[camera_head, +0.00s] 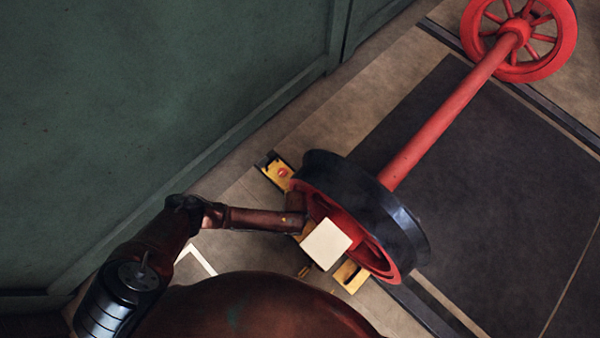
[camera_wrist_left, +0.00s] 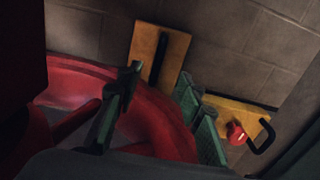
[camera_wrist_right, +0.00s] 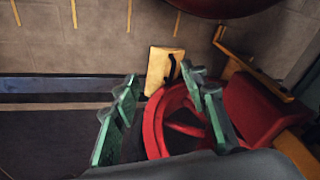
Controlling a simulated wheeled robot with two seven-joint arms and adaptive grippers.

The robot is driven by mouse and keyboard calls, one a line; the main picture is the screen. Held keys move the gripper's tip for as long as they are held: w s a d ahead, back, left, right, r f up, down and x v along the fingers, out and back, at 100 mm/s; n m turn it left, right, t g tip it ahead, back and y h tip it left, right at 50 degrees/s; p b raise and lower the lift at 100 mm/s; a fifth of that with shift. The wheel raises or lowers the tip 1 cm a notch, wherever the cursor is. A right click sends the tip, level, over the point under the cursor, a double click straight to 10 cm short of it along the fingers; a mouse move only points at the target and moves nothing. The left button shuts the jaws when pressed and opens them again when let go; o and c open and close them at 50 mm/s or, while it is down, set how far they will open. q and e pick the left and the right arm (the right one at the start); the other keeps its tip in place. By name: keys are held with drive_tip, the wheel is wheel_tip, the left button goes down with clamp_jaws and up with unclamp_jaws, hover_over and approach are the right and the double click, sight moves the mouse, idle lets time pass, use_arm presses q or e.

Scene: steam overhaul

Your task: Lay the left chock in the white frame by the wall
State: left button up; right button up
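A yellow chock with a red knob (camera_head: 276,172) sits by the wheel's wall side, left in the head view. It also shows in the left wrist view (camera_wrist_left: 256,118), beyond the fingers. Another yellow chock (camera_head: 350,276) lies at the wheel's near side; a yellow piece with a black handle shows in the right wrist view (camera_wrist_right: 163,66). A corner of the white frame (camera_head: 203,260) shows on the floor, mostly hidden by my arm and body. My left gripper (camera_wrist_left: 160,88) is open and empty over the red wheel rim. My right gripper (camera_wrist_right: 163,78) is open and empty, above the wheel.
The red wheel with a black tyre (camera_head: 400,225) stands on the rail, joined by a red axle (camera_head: 445,115) to a far wheel (camera_head: 545,60). A green wall (camera_head: 150,100) runs along the left. The dark floor at right is clear.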

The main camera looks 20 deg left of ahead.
use_arm(q)
wheel_tip(320, 180, down, 3)
drive_tip(key=shift+d+r+b, duration=0.1)
drive_tip(key=shift+d+b, duration=0.05)
drive_tip(key=shift+b, duration=1)
wheel_tip(320, 180, down, 5)
drive_tip(key=b, duration=0.3)
drive_tip(key=shift+s+f, duration=0.1)
drive_tip(key=shift+f, duration=0.1)
drive_tip(key=shift+f+b, duration=0.5)
drive_tip(key=shift+f, duration=0.3)
use_arm(e)
drive_tip(key=w+a+f+t, duration=0.2)
drive_tip(key=w+f+t, duration=0.2)
drive_tip(key=f, duration=0.6)
drive_tip(key=shift+w+t+y, duration=0.4)
drive_tip(key=shift+w, duration=0.05)
drive_tip(key=shift+a, duration=0.1)
use_arm(q)
clamp_jaws()
drive_tip(key=shift+w+r, duration=0.1)
drive_tip(key=shift+w, duration=0.1)
use_arm(e)
drive_tip(key=shift+r, duration=0.15)
